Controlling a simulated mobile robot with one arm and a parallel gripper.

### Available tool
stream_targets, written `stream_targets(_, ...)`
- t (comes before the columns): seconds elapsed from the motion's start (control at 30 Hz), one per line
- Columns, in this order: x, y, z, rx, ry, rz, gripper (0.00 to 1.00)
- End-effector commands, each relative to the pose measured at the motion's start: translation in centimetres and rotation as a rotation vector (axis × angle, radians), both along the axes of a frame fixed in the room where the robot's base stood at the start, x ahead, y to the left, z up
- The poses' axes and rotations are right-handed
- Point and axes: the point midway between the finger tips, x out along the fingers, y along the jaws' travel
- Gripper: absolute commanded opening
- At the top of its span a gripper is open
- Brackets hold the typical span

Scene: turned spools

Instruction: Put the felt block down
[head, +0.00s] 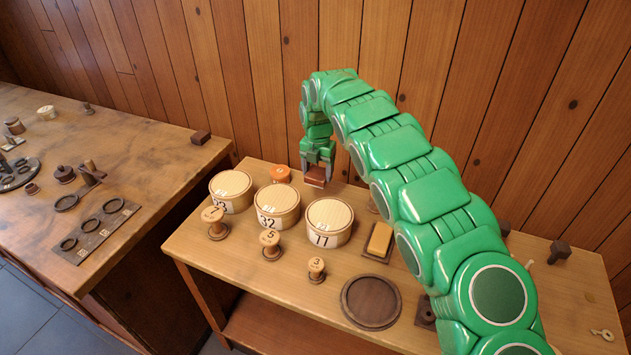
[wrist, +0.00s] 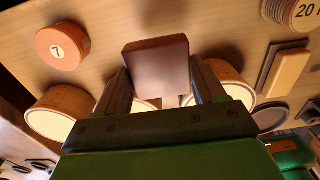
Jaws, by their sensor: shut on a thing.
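The felt block, a small reddish-brown block (head: 315,178), is between the fingers of my gripper (head: 317,162), at the back of the near table behind the round boxes. In the wrist view the block (wrist: 157,66) fills the space between the two dark fingers of my gripper (wrist: 160,88). The gripper is shut on it. The block covers part of the table behind it, and I cannot tell whether its underside touches the tabletop (head: 205,258).
Three round labelled boxes (head: 329,221) stand in front of the gripper. An orange round piece (head: 280,173) sits close left. Several spools (head: 316,267), a yellow block on a tray (head: 380,239) and a dark round dish (head: 371,324) lie nearer. A wood-panelled wall (head: 270,90) rises behind.

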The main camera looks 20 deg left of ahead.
Motion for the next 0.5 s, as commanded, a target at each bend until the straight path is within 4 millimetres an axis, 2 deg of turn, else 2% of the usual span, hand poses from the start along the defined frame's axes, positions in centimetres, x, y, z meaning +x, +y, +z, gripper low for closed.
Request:
stream_targets(0.33, 1.6, 1.2, -2.6, 0.001, 0.003, 0.0, 0.38)
stream_targets(0.5, 2.4, 1.7, -3.2, 0.004, -0.003, 0.0, 0.38)
